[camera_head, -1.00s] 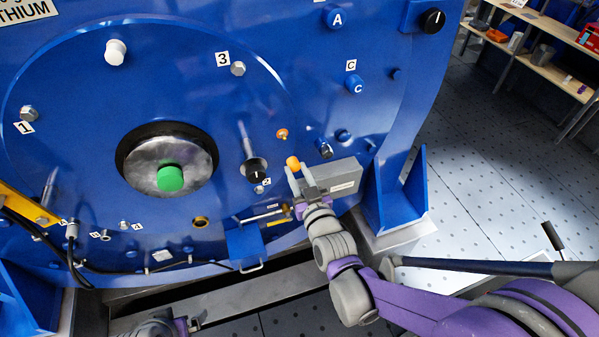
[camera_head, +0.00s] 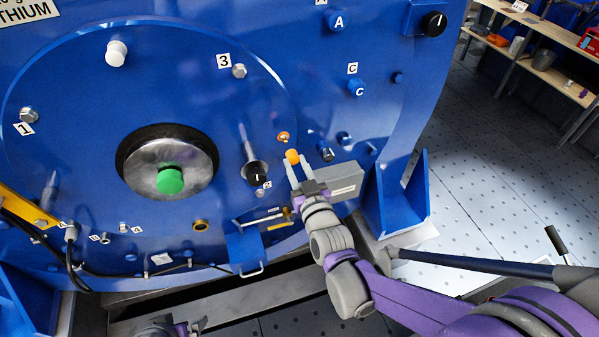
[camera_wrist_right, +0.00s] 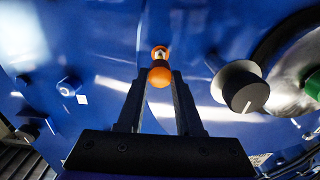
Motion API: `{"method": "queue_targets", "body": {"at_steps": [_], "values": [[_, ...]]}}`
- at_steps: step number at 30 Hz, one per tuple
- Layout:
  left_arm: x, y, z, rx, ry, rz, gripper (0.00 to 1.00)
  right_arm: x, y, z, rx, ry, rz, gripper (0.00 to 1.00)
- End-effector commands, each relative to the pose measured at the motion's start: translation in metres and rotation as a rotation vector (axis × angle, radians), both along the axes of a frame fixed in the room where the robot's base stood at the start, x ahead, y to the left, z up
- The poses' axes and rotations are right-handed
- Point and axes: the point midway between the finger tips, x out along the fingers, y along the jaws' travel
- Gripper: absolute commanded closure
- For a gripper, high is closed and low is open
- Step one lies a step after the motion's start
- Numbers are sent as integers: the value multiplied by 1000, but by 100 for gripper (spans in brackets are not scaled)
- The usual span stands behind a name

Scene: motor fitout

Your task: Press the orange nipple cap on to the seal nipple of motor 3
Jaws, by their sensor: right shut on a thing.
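The orange nipple cap (camera_head: 292,156) is held between the fingertips of my right gripper (camera_head: 300,168), in front of the blue motor face. The seal nipple (camera_head: 284,137) shows as a small orange-ringed fitting just above and left of the cap. In the right wrist view the cap (camera_wrist_right: 159,76) sits at the fingertips, and the seal nipple (camera_wrist_right: 160,52) is directly beyond it, partly hidden by it. I cannot tell whether they touch. My left gripper (camera_head: 190,327) shows only partly at the bottom edge, and its jaws are unclear.
A black knob (camera_head: 256,174) sticks out left of the right gripper; it is large in the right wrist view (camera_wrist_right: 242,88). A grey box (camera_head: 346,180) is right of the gripper. A green-capped shaft (camera_head: 170,180) is farther left. A blue bracket (camera_head: 244,247) projects below.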

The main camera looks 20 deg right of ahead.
Motion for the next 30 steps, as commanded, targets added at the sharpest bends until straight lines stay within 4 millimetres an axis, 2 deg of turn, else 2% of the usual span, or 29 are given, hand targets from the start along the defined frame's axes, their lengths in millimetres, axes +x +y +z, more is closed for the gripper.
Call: {"method": "queue_targets", "body": {"at_steps": [6,12,30], "values": [[0,0,-2,0,1,0,0,18,1,0,1,0,0,100],[0,0,-2,0,1,0,0,26,1,0,0,0,0,100],[0,0,-3,0,1,0,0,27,1,0,0,0,0,100]]}}
